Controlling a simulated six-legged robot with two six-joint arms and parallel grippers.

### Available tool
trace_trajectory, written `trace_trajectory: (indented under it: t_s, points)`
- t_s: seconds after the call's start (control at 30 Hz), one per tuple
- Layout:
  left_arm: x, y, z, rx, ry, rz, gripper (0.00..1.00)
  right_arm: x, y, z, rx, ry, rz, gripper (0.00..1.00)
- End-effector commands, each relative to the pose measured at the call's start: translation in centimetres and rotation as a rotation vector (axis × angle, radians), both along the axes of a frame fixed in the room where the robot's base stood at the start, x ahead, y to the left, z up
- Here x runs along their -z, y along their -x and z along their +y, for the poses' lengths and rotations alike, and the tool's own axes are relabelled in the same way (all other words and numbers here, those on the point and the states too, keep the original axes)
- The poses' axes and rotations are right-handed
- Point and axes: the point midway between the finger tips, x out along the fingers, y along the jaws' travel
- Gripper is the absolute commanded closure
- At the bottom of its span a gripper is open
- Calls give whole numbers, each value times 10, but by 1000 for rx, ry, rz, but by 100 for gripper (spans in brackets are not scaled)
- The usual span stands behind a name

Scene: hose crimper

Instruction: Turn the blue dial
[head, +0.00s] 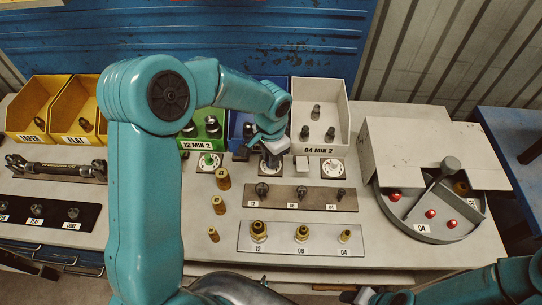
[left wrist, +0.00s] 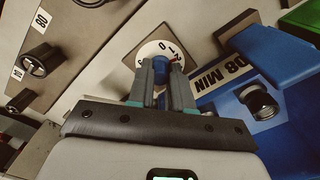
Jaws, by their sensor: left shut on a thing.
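The blue dial (left wrist: 160,66) shows between the fingers of my left gripper in the left wrist view. Its round white face (left wrist: 158,49) bears printed numbers and sits on a grey-brown plate. My left gripper (left wrist: 162,85) is shut on the blue dial, with one finger on each side. In the head view my left gripper (head: 272,160) points down over the middle dial, in front of the blue bin, and hides most of that dial. My right gripper (head: 366,296) is only partly seen at the bottom edge; its fingers are unclear.
A green-knobbed dial (head: 208,161) is left of my left gripper and another dial (head: 333,168) is right. Behind stand a green bin (head: 203,143), the blue bin (head: 238,120) and a white bin (head: 320,95). Racks of fittings (head: 300,197) lie in front. A round tray (head: 440,235) is at right.

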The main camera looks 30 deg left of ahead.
Motion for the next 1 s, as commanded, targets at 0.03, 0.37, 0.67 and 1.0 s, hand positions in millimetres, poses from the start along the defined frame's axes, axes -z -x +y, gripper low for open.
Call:
trace_trajectory:
  t_s: [0.03, 0.37, 0.67, 1.0]
  points:
    - [-1, -1, 0, 3, -1, -4, 100, 0, 0, 0, 0, 0, 0, 57]
    - [-2, -1, 0, 6, 0, -4, 100, 0, 0, 0, 0, 0, 0, 57]
    - [-1, -1, 0, 6, 0, -2, 55, 0, 0, 0, 0, 0, 0, 57]
    - [-30, -1, 0, 7, -1, -8, 55, 4, 0, 0, 0, 0, 0, 57]
